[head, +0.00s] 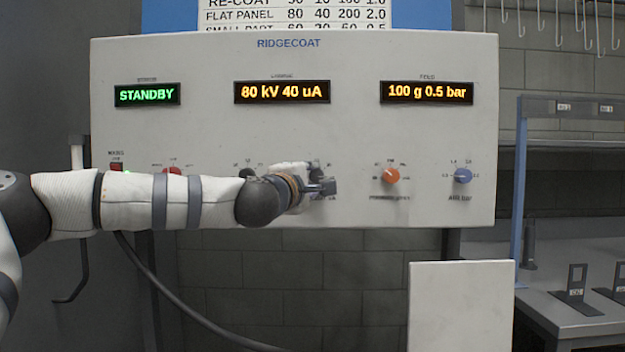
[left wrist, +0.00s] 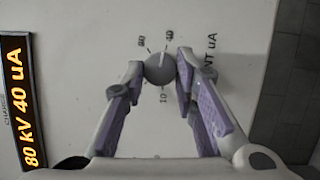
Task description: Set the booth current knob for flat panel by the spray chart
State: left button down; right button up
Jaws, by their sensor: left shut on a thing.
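The current knob (left wrist: 160,68) is a round grey knob on the white panel (head: 280,120). My left gripper (head: 326,187) is at this knob, and in the left wrist view its fingers (left wrist: 160,72) are closed on the knob from both sides. The knob's pale pointer line faces up in that view, toward a scale mark that is small to read. The charge display (head: 282,92) reads 80 kV 40 uA. The spray chart (head: 295,15) is cut off at the top; its flat panel row shows 80, 40, 200, 2.0. My right gripper is not in view.
The status display (head: 147,94) reads STANDBY, and the feed display (head: 426,92) reads 100 g 0.5 bar. An orange knob (head: 391,176) and a blue knob (head: 463,176) sit to the right of my gripper. My left arm covers part of the panel's lower left.

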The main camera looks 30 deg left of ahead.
pick_arm(q)
jog(key=shift+m, duration=0.5)
jog(key=c, duration=1.3)
grip_release()
jog(key=shift+s, duration=0.1)
jog(key=v, duration=1.2)
jog(key=shift+r, duration=0.25)
jog(key=shift+a, duration=0.1)
